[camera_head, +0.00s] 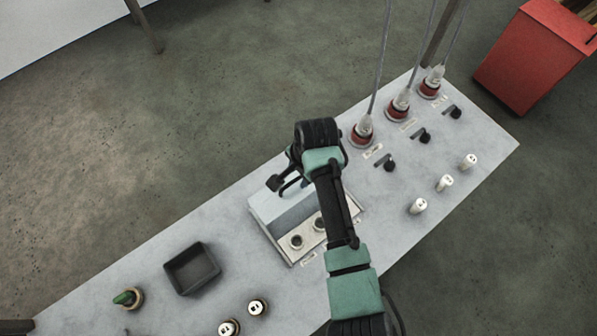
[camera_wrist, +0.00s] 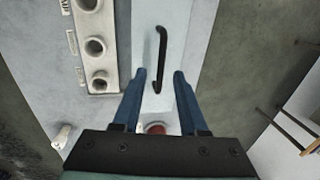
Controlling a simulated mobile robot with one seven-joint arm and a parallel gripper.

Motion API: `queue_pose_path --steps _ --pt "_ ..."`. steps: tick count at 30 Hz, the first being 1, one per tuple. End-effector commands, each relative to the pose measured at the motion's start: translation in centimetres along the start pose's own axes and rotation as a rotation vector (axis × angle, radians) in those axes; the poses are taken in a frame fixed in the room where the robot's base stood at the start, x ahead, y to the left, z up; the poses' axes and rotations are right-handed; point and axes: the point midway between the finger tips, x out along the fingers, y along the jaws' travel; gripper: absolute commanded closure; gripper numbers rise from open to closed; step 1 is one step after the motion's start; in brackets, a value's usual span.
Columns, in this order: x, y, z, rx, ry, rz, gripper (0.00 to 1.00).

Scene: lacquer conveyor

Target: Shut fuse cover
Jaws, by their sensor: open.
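The fuse box (camera_head: 290,258) sits on the bench top with its round fuse sockets exposed in a row. The pale fuse cover (camera_head: 268,208) is open along the box's far side. In the wrist view, the cover (camera_wrist: 178,35) carries a long black bar handle (camera_wrist: 159,60). The socket row (camera_wrist: 95,46) lies to its left. My gripper (camera_wrist: 160,74) is open, with its two blue fingers on either side of the handle's near end in the picture. I cannot tell whether they touch it. In the head view, my arm hides part of the box.
A black tray (camera_head: 171,271) and a green-topped part (camera_head: 128,297) lie left of the box. White cylindrical fuses (camera_head: 445,182), black levers (camera_head: 423,136) and red-based cable plugs (camera_head: 398,108) stand to the right. A red bin (camera_head: 520,60) is beyond the bench.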

Motion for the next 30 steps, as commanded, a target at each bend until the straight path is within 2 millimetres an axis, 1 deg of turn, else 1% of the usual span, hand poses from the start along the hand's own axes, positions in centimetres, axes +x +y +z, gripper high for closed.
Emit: queue_pose_path --steps 3,6,14,15,17,21,22,30 --pt "0.9 0.01 -0.07 0.0 0.002 0.0 0.58" --pt "1.27 0.02 -0.07 0.0 0.002 0.0 0.58" --pt "1.36 -0.01 -0.06 0.0 0.002 -0.001 0.58" --pt "1.36 -0.01 -0.06 0.0 0.002 -0.001 0.61" --pt "1.36 -0.01 -0.06 0.0 0.002 -0.001 0.72" --pt "1.35 -0.01 -0.05 0.0 0.002 -0.001 0.97" --pt "1.35 -0.01 -0.05 0.0 0.002 -0.001 1.0" --pt "1.34 0.0 -0.05 0.001 0.001 -0.001 1.0"
